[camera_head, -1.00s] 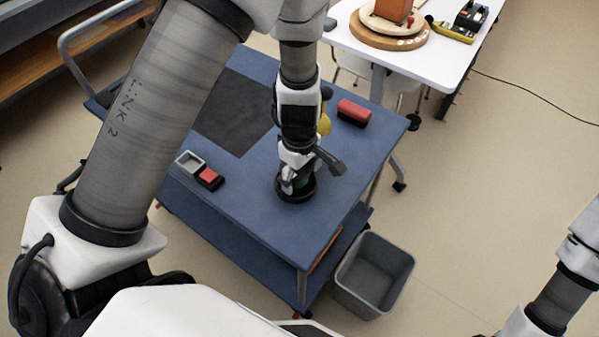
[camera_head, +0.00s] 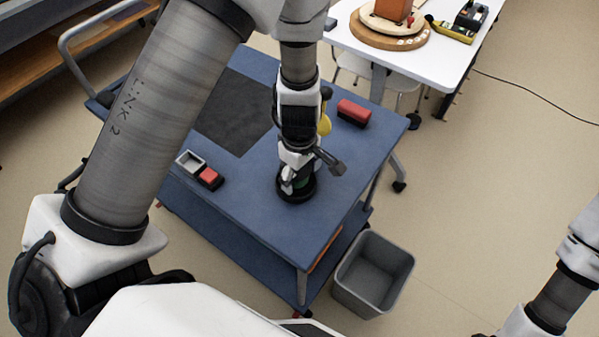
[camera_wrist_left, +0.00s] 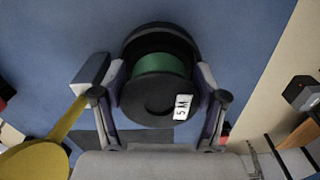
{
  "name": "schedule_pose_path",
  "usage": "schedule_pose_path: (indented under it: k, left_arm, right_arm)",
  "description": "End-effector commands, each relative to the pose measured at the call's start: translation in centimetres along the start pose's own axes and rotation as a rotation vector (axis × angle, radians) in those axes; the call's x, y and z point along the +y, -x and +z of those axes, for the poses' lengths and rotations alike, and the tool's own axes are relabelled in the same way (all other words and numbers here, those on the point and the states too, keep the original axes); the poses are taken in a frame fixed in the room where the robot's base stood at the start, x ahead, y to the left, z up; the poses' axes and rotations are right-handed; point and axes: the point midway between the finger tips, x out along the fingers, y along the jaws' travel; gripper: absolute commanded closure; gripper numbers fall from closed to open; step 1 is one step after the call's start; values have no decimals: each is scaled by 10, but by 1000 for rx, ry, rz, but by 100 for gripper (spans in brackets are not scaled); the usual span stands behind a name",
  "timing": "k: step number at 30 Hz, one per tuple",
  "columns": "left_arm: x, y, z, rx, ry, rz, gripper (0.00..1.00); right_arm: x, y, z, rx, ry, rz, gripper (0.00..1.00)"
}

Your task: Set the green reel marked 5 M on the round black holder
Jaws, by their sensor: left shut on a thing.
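The green reel (camera_wrist_left: 160,68) has black flanges and a white label reading 5 M. In the left wrist view it sits between the fingers of my left gripper (camera_wrist_left: 160,84), which is shut on it. The round black holder (camera_wrist_left: 160,28) shows as a dark disc just beyond the reel, mostly hidden by it. I cannot tell whether the reel rests fully on the holder. My right gripper is out of view.
A grey bin (camera_head: 374,274) stands beside the cart.

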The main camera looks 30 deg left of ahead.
Motion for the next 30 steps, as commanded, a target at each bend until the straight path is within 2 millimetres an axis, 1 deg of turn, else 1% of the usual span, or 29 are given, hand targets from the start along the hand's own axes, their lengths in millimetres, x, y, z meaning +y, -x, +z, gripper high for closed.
schedule_pose_path:
  k: [24,30]
  left_arm:
    - [0,-17,0,0,1,0,67]
    - [0,-12,0,0,1,0,67]
  right_arm:
    - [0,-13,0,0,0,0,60]
    - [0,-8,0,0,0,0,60]
